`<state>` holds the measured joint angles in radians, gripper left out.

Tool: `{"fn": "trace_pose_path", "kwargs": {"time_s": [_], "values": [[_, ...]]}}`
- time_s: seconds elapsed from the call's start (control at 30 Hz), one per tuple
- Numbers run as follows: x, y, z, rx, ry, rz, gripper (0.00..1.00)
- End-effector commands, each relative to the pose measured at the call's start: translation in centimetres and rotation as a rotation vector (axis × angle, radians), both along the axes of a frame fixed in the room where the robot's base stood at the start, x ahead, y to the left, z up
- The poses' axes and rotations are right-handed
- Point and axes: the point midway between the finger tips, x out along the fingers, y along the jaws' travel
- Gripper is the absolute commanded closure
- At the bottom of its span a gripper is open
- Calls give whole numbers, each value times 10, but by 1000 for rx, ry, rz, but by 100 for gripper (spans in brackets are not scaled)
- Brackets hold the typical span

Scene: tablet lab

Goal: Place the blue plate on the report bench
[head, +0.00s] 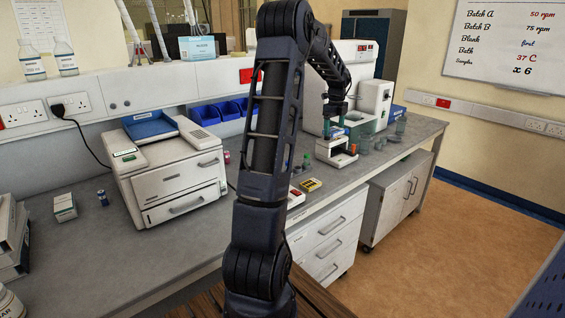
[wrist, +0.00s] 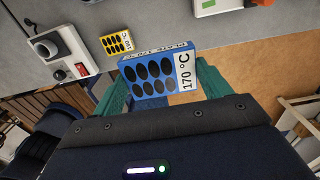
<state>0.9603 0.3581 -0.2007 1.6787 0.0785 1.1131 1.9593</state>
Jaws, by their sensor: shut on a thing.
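The blue plate (wrist: 158,74), with rows of dark oval wells and a white "170 °C" label, is held between the green fingers of my gripper (wrist: 160,82) in the wrist view. It appears near the bench's front edge, with the grey top beyond it. In the head view my arm reaches over the right part of the bench; the plate is too small there to make out clearly. A long grey bench (head: 90,255) runs along the wall, with a white printer (head: 172,170) at left. No sign marks which part is the report bench.
A yellow plate (wrist: 117,43) lies on the bench, also visible in the head view (head: 310,185). A white box with a knob and red switch (wrist: 60,50) stands beside it. Blue bins (head: 207,114) line the back.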

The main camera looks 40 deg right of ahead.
Motion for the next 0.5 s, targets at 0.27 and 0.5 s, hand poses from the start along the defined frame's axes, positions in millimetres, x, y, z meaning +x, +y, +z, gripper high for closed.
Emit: {"fn": "trace_pose_path", "kwargs": {"time_s": [0.27, 0.5], "values": [[0, 0, -38, 3, 2, 1, 45], [-1, 0, -88, 2, 1, 0, 45]]}}
